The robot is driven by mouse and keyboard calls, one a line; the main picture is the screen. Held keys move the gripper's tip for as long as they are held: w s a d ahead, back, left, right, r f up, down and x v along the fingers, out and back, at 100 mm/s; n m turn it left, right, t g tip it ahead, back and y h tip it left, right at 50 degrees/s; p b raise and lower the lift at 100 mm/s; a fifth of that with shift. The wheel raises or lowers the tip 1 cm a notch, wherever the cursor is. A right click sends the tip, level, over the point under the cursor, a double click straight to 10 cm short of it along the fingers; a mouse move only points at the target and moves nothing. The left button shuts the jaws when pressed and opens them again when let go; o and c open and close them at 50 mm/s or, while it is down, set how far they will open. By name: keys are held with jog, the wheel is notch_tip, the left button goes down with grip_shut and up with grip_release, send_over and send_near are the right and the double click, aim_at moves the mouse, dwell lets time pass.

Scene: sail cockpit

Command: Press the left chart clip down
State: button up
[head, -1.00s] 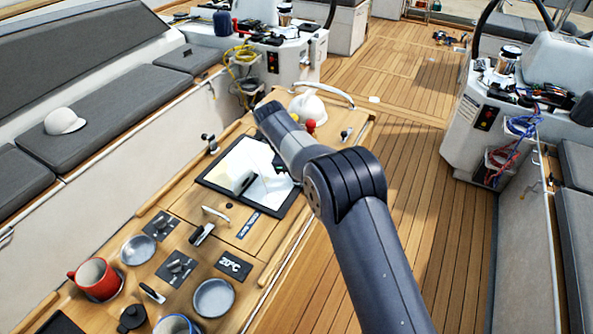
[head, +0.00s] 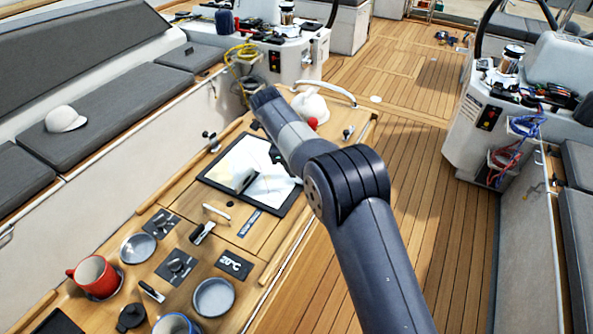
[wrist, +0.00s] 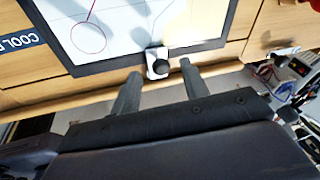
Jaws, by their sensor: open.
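The chart (head: 232,160) lies in a dark frame on the wooden cockpit table, partly covered by my arm in the head view. It also shows in the wrist view (wrist: 135,22). A small silver chart clip with a black knob (wrist: 158,66) sits at the middle of the chart frame's near edge in the wrist view. I cannot tell whether it is the left one. My gripper (wrist: 158,81) is open and empty. Its two fingers stand on either side of the clip in the picture, apparently short of it; the gap is unclear. In the head view my arm mostly hides the gripper.
A white domed object (head: 310,105) and a red knob (head: 312,123) are beyond the chart. The wooden floor right of the table is clear.

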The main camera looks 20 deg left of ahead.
jog(key=v, duration=0.7)
jog(key=shift+r+b, duration=0.2)
jog(key=shift+b, duration=0.15)
jog(key=shift+f, duration=0.15)
jog(key=p+x, duration=0.2)
jog(key=x, duration=0.8)
jog(key=shift+f, duration=0.15)
jog(key=shift+d, duration=0.1)
